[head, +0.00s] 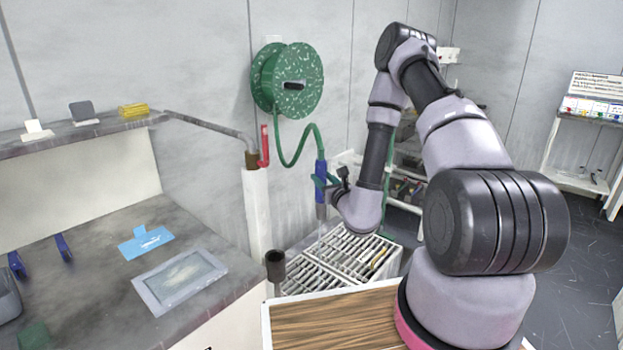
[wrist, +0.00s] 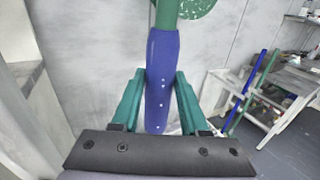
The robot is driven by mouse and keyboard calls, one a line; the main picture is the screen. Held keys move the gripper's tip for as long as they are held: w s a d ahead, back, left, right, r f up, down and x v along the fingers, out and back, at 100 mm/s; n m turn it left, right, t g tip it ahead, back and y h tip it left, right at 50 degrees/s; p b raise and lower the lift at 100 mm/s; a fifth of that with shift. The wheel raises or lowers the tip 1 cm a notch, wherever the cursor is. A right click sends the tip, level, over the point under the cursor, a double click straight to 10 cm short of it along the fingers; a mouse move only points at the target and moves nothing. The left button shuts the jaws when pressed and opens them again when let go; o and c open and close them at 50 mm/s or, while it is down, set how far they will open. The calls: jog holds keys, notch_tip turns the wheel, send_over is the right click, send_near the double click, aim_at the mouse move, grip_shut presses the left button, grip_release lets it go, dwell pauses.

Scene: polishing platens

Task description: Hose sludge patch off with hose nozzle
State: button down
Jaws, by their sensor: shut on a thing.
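The hose nozzle (head: 321,170) is blue and hangs upright, with the green hose (head: 288,158) running from its top to the wall reel. My gripper (head: 323,182) is shut on the nozzle above the floor grate. In the wrist view the nozzle (wrist: 162,75) stands between the green fingers of my gripper (wrist: 160,105), its lower end towards the palm. A small yellow-brown mark (head: 376,259) shows on the grate's right part; I cannot tell whether it is the sludge patch. A pale smear also lies on a framed grey plate (head: 150,294) on the bench.
The green hose reel (head: 290,82) is on the wall. A slatted grate (head: 318,273) lies below the nozzle. A white post with a pipe (head: 257,210) and a dark cup (head: 275,266) stand to its left. A wood-topped surface (head: 335,322) is in front.

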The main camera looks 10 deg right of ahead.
jog(key=w+d+f, duration=0.2)
jog(key=d, duration=0.6)
jog(key=w+d+f, duration=0.3)
jog(key=d, duration=0.4)
jog(key=w+d+f, duration=0.2)
jog(key=d, duration=0.6)
jog(key=s+d+f, duration=0.4)
jog(key=s+d, duration=0.8)
jog(key=s+d+f, duration=0.3)
jog(key=s+d, duration=0.9)
jog(key=d, duration=0.1)
jog(key=s+d+f, duration=0.4)
jog(key=s+d, duration=0.7)
jog(key=d, duration=0.1)
jog(key=shift+s+d+f, duration=0.25)
jog(key=shift+s+f, duration=0.05)
jog(key=shift+s, duration=0.1)
